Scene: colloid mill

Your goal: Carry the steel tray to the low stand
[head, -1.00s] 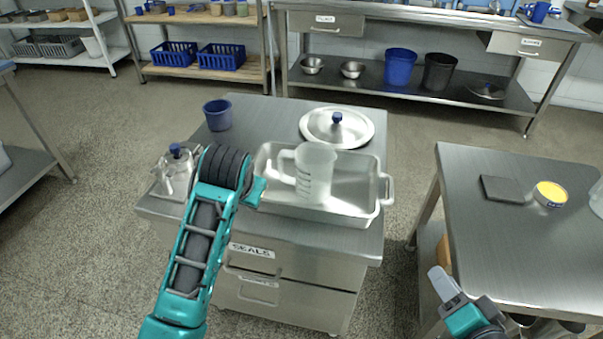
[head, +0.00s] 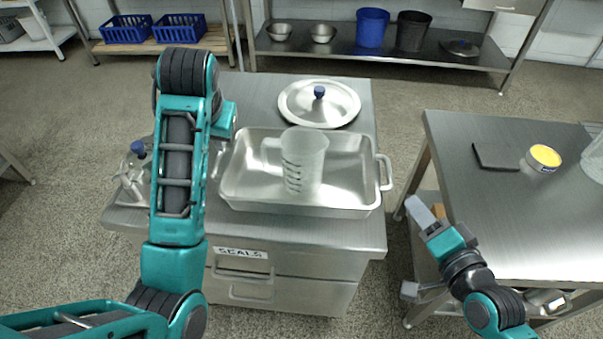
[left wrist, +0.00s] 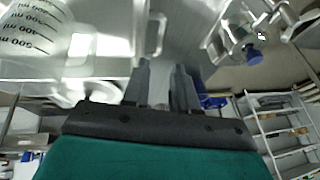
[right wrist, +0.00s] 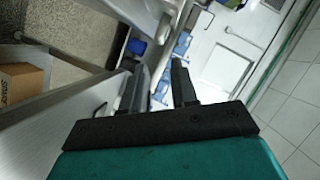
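The steel tray (head: 345,195) sits on the steel-topped cabinet, with a clear measuring jug (head: 305,160) standing in it. Its right handle (head: 385,172) is in plain view; my left arm covers its left end in the head view. In the left wrist view, my left gripper (left wrist: 162,66) is open, its fingers just short of a tray handle (left wrist: 152,32), not closed on it. My right gripper (head: 420,212) is off the tray's lower right, between cabinet and right-hand table. In the right wrist view its fingers (right wrist: 160,64) are apart and empty. I cannot identify the low stand.
A steel lid with blue knob (head: 320,103) lies behind the tray. A glass vessel with blue knob (head: 136,172) stands left of my left arm. The right-hand table (head: 500,220) holds a dark pad (head: 497,156) and a yellow-topped tin (head: 543,158). A floor gap separates table and cabinet.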

